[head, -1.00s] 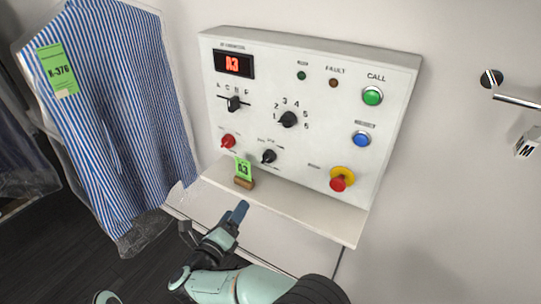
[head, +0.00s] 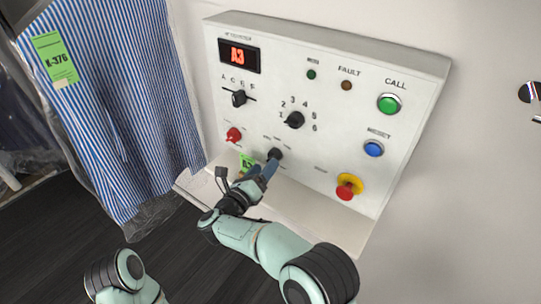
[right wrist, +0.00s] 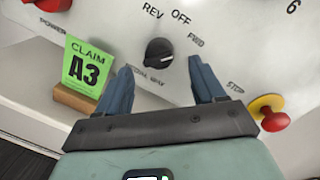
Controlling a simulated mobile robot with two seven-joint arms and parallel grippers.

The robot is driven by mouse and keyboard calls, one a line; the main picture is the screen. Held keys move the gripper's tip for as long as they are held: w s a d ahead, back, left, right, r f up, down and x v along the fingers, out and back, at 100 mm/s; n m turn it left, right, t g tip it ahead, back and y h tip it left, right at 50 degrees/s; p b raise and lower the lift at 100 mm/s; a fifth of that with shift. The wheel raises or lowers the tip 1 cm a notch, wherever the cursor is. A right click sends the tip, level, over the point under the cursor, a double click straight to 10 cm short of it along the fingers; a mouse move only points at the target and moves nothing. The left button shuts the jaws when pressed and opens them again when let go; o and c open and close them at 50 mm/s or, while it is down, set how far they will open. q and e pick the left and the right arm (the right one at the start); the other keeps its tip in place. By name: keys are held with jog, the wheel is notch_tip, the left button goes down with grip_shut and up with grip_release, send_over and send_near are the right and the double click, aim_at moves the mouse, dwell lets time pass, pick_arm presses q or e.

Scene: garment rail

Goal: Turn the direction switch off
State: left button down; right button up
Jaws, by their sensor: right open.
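The direction switch is a black rotary knob (head: 275,154) low on the white control panel (head: 330,120). It also shows in the right wrist view (right wrist: 159,52), under the labels REV, OFF and FWD. I cannot clearly tell which label it points to. My right gripper (head: 264,171) is at the switch, with its blue fingers apart. In the right wrist view the open fingers (right wrist: 160,85) stand on either side of the knob, with gaps between them and it. The left gripper is not in view; only part of my left arm shows at the bottom left.
A green A3 claim tag (right wrist: 84,67) in a wooden holder (right wrist: 75,102) stands on the ledge, close left of the right gripper. A red knob (head: 233,134) is left of the switch, and a red stop button (head: 349,187) is right. A bagged striped shirt (head: 120,110) hangs left.

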aim_at(270, 158)
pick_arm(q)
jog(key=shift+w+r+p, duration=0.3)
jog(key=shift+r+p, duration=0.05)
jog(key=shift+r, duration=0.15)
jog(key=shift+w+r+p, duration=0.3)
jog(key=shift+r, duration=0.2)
pick_arm(e)
jog(key=x, duration=0.4)
jog(key=shift+w+d, duration=0.15)
jog(key=shift+w, duration=0.1)
jog(key=c, duration=1)
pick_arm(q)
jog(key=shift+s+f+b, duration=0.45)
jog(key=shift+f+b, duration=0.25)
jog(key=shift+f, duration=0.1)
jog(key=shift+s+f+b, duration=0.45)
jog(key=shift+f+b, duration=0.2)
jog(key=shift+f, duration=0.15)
pick_arm(e)
jog(key=shift+r+n+g, duration=0.15)
jog(key=shift+n, duration=1.65)
jog(key=shift+r+n+g, duration=0.15)
jog(key=shift+n, duration=1.65)
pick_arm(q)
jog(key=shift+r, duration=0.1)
pick_arm(e)
jog(key=shift+n, duration=0.3)
